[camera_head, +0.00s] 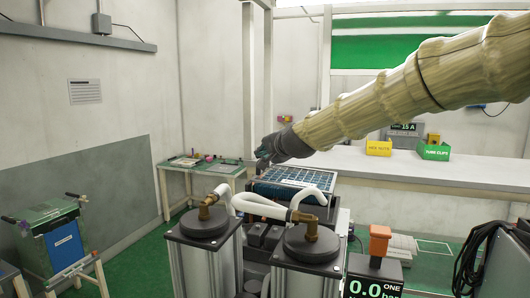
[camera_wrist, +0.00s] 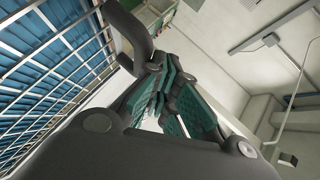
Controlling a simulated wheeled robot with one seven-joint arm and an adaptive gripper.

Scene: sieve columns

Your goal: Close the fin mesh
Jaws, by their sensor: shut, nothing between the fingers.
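The fin mesh (camera_head: 300,178) is a white-framed grid over blue fins, lying nearly flat on top of the unit behind the two columns. It also fills the left side of the wrist view (camera_wrist: 45,80), with its white edge beside my gripper. I cannot tell whether the mesh sits flush. My gripper (camera_head: 262,154) is above the mesh's far left corner. In the wrist view its green-padded fingers (camera_wrist: 165,95) are together with nothing between them. They appear apart from the mesh.
Two grey columns with brass fittings (camera_head: 311,228) and white hoses (camera_head: 262,205) stand in front of the unit. An orange-topped gauge (camera_head: 380,240) is at right. A long white bench (camera_head: 430,168) runs behind. A blue-fronted box (camera_head: 62,240) stands at left, with green floor between.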

